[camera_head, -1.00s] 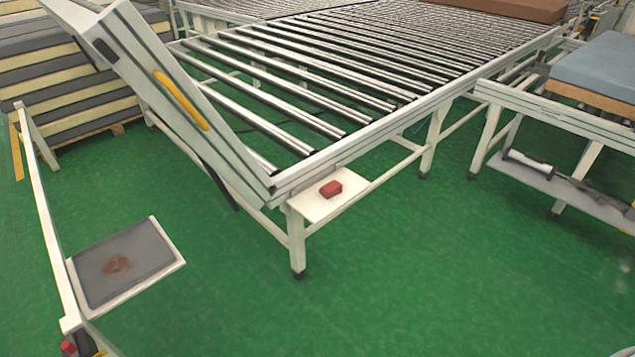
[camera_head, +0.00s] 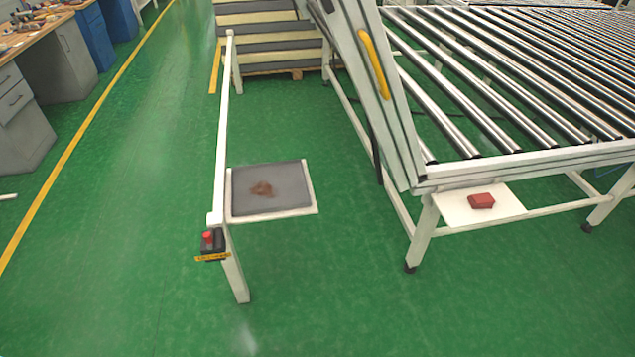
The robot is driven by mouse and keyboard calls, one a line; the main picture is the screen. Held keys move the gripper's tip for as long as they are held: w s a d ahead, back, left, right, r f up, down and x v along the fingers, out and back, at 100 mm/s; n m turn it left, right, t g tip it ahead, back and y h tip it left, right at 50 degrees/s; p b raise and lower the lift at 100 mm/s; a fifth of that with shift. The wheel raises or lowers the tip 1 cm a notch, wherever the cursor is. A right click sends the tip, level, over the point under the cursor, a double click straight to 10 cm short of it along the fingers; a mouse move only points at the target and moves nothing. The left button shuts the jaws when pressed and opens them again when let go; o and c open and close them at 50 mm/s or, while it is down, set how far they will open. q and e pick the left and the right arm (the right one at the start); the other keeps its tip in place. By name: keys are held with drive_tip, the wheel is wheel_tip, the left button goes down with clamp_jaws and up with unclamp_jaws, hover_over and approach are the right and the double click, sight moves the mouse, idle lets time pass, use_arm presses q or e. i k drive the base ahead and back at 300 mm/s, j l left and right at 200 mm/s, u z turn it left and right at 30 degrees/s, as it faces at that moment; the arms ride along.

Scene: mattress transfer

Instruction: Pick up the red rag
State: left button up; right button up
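A small red folded item, which looks like the red rag (camera_head: 481,201), lies on a white shelf plate (camera_head: 455,212) at the near corner of the roller conveyor. It is in the right part of the head view. Neither of my grippers shows in the view, so I cannot see whether they are open or shut.
A red emergency button box (camera_head: 211,241) is on that post. The roller conveyor (camera_head: 500,110) fills the right. Workbenches (camera_head: 60,60) stand far left. Green floor (camera_head: 130,220) is clear at left and front.

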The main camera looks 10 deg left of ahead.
sight(482, 201)
drive_tip(key=i+l+u, duration=0.1)
drive_tip(key=i+l, duration=0.15)
drive_tip(key=i+l+u, duration=0.1)
drive_tip(key=l, duration=0.25)
drive_tip(key=i+l+u, duration=0.1)
drive_tip(key=i+l, duration=0.2)
drive_tip(key=i+l+u, duration=0.1)
drive_tip(key=l, duration=0.3)
drive_tip(key=i+l, duration=0.25)
drive_tip(key=l, duration=0.15)
drive_tip(key=i+j+u, duration=0.05)
